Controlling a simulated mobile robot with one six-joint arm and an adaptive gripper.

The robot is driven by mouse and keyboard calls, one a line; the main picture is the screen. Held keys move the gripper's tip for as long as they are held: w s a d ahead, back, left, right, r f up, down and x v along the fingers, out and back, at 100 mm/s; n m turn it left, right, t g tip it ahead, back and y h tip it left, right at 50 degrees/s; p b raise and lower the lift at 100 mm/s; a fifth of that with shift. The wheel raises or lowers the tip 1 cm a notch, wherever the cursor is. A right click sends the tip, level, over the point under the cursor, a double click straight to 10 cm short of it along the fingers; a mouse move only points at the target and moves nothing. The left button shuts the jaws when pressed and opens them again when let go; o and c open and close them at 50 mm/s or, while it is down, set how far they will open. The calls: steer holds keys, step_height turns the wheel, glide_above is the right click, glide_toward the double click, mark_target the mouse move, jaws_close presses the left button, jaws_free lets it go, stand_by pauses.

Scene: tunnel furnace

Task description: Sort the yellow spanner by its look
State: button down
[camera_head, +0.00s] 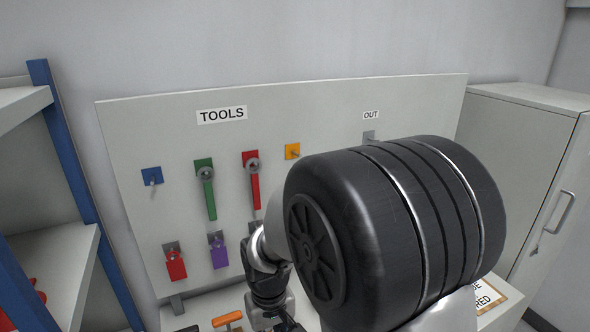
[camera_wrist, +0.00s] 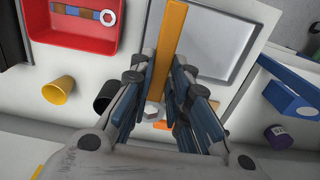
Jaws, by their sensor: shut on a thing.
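In the head view my gripper (camera_head: 272,308) is low by the bench, partly cut off, and the spanner cannot be made out clearly. The tool board (camera_head: 130,130) has an orange-yellow plate (camera_head: 292,152) with an empty peg, and a grey peg plate (camera_head: 369,136) under OUT.
The board holds a green spanner (camera_head: 210,195) and a red spanner (camera_head: 254,185). Below my gripper are a red tray (camera_wrist: 62,38), a grey tray (camera_wrist: 240,75), a yellow cup (camera_wrist: 59,90) and a black cup (camera_wrist: 103,104). A blue box (camera_wrist: 291,101) stands right.

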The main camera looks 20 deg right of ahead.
steer(key=shift+f, duration=0.15)
steer(key=w+f+b, duration=0.3)
steer(key=f+b, duration=0.1)
steer(key=f, duration=0.3)
steer(key=shift+w, duration=0.25)
